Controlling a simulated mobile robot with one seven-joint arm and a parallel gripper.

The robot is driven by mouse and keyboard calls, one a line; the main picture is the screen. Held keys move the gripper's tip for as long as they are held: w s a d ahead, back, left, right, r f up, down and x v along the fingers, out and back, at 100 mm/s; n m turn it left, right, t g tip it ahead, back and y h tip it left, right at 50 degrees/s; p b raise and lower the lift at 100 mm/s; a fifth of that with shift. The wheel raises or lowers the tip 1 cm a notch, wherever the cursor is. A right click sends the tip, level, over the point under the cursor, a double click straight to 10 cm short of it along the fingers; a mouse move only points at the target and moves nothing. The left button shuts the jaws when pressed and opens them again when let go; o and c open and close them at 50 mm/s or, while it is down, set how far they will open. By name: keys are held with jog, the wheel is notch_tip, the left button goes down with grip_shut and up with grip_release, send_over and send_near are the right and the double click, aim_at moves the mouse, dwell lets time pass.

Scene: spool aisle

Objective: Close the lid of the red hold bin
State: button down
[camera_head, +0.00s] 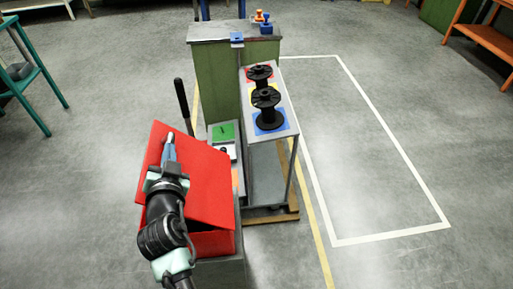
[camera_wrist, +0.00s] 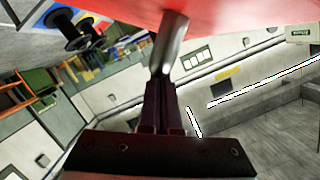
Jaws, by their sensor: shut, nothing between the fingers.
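The red hold bin (camera_head: 218,243) stands low at centre left in the head view. Its red lid (camera_head: 205,180) is tilted, partly open, with a dark gap between the lid and the bin's rim. My gripper (camera_head: 170,138) appears over the lid's face in the head view, fingers pointing towards its upper left edge. My arm hides part of the bin and lid.
A narrow bench (camera_head: 285,110) with black spools (camera_head: 266,98) on coloured squares stands right of the bin. A green cabinet (camera_head: 226,80) is behind. A dark upright lever (camera_head: 182,105) stands close behind the lid. Floor at the right, inside white lines, is clear.

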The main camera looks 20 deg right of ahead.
jog(key=w+a+f+n+h+b, duration=0.2)
jog(key=a+f+n+b, duration=0.4)
jog(key=a+f+b, duration=0.4)
jog(key=shift+w+f+n+g+h+b, duration=0.35)
jog(key=shift+f+b, duration=1.7)
jog(key=shift+b, duration=1.35)
